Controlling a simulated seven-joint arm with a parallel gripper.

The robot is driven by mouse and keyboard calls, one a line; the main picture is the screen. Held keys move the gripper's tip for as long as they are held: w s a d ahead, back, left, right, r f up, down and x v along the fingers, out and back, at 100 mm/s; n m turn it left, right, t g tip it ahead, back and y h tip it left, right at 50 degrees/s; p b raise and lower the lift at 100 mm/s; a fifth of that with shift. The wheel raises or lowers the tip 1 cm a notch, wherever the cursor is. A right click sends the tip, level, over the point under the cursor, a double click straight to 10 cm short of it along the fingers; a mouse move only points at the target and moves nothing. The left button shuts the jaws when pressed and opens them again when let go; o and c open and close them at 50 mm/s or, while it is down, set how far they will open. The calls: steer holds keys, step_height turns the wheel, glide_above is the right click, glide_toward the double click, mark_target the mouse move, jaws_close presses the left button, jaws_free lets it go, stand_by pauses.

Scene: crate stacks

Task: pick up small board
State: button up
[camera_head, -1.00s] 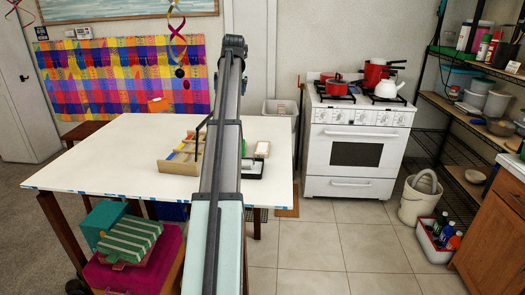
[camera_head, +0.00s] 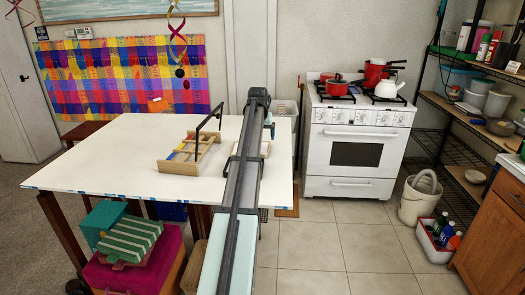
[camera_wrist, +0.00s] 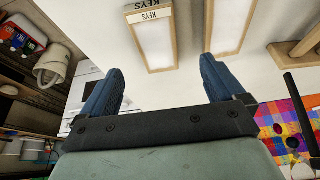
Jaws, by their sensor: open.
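In the wrist view, a narrow white board with a light wooden frame and a KEYS label (camera_wrist: 155,42) lies on the white table, beyond my fingertips. A second wooden-framed white board (camera_wrist: 231,22) lies to its right. I cannot tell for certain which one is the small board. My gripper (camera_wrist: 161,66) is open, with its two blue fingers apart and nothing between them. The KEYS board appears roughly in line with the gap.
A wooden rack with colored pieces (camera_head: 180,167) stands on the white table (camera_head: 110,165), left of my arm. A black bar rises near it. The table's left half is clear. A white stove (camera_head: 355,150) stands beyond the table's right side.

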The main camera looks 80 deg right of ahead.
mark_target(263, 149)
steer(key=shift+x, duration=3.85)
steer(key=shift+s, duration=0.15)
steer(key=c, duration=1.2)
steer(key=shift+d+r, duration=0.1)
steer(key=shift+r, duration=0.05)
